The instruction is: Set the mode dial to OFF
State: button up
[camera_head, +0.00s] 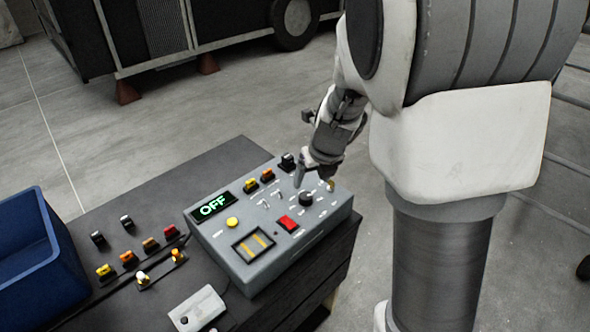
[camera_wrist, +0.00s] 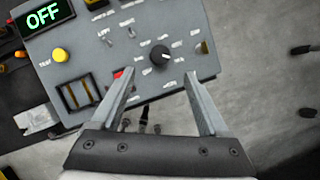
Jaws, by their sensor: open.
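The mode dial (camera_head: 305,199) is a round black knob on the grey control panel (camera_head: 222,243). In the wrist view the dial (camera_wrist: 159,56) sits just beyond and between my two fingertips, with a light pointer mark on it and small labels around it, too small to read surely. The display (camera_head: 212,206) shows OFF in green letters; it also shows in the wrist view (camera_wrist: 43,16). My gripper (camera_head: 315,182) is open and empty, above the panel close to the dial. I cannot tell whether a finger touches the panel.
A yellow button (camera_head: 232,222) is further left. A blue bin (camera_head: 35,255) and several loose switches lie on the dark bench (camera_head: 150,190).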

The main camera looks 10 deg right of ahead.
aim_at(306, 196)
jog(key=b+x, duration=0.2)
jog(key=x, duration=0.7)
jog(key=shift+w+f+b, duration=0.1)
jog(key=shift+f+b, duration=0.15)
jog(key=shift+b, duration=0.15)
grip_shut()
